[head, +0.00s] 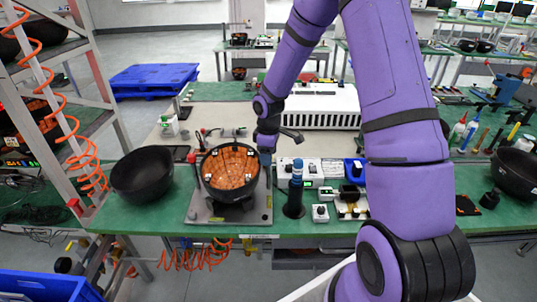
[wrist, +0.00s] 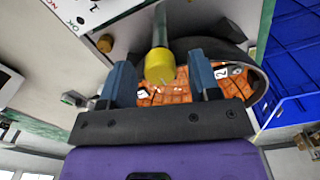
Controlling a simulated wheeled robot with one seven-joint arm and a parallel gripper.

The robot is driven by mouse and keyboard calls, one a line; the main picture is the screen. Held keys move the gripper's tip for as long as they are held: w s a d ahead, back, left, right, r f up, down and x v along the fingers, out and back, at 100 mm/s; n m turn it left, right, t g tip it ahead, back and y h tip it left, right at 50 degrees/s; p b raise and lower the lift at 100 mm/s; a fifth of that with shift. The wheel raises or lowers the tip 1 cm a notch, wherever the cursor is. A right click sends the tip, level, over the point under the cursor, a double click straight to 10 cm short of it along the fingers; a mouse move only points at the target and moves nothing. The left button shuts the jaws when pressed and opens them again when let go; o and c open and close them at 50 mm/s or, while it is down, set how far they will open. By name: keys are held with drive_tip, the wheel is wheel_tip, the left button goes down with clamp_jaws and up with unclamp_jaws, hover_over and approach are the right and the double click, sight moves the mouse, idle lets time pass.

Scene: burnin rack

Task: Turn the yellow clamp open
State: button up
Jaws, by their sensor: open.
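The yellow clamp (wrist: 160,66) shows in the wrist view as a rounded yellow end on a grey-green rod. My gripper (wrist: 161,72) is open, with one blue finger on each side of the yellow end and a visible gap on both sides. In the head view my gripper (head: 266,158) is low at the right side of a black bowl lined with orange tiles (head: 230,168). The bowl sits on a grey plate (head: 258,205) on the green bench. The yellow end cannot be made out in the head view. The tiled bowl (wrist: 262,84) is behind the fingers in the wrist view.
An empty black bowl (head: 143,174) stands left of the plate. A dark post with a blue top (head: 295,188) and small boxes (head: 320,213) stand close to the right. A white ribbed unit (head: 322,112) is behind. A metal rack (head: 70,85) borders the left.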

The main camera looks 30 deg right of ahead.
drive_tip(key=c, duration=0.9)
drive_tip(key=shift+c, duration=0.2)
drive_tip(key=shift+m, duration=0.4)
drive_tip(key=m, duration=0.3)
drive_tip(key=shift+m, duration=0.4)
drive_tip(key=m, duration=0.9)
drive_tip(key=shift+m, duration=2.2)
